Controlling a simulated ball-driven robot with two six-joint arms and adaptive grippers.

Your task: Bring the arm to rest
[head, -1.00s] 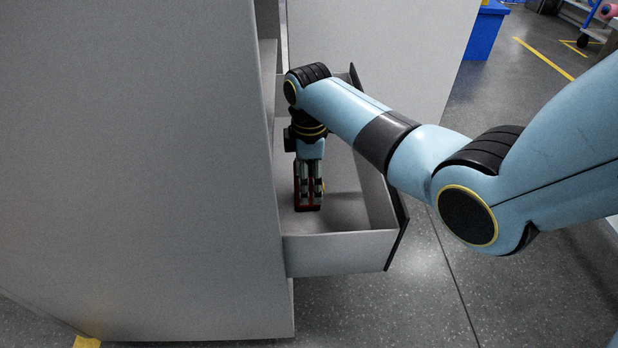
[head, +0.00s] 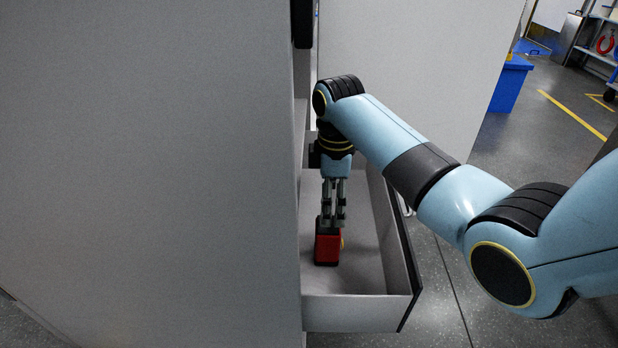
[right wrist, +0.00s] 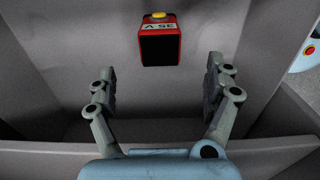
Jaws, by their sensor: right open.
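My right gripper (head: 334,205) reaches down into an open drawer (head: 350,312) of a grey cabinet. In the right wrist view my right gripper (right wrist: 159,90) is open, its two fingers wide apart with nothing between them. A red box with a black face and a yellow top knob (head: 327,248) stands on the drawer floor, just beyond the fingertips. The box (right wrist: 160,42) also shows in the right wrist view, apart from both fingers, with a partly legible label. My left gripper is not in view.
The grey cabinet side (head: 150,170) fills the left of the head view. A light panel (head: 420,70) stands behind the drawer. A blue bin (head: 510,85) is farther back on the right. Open floor (head: 440,290) lies to the right of the drawer.

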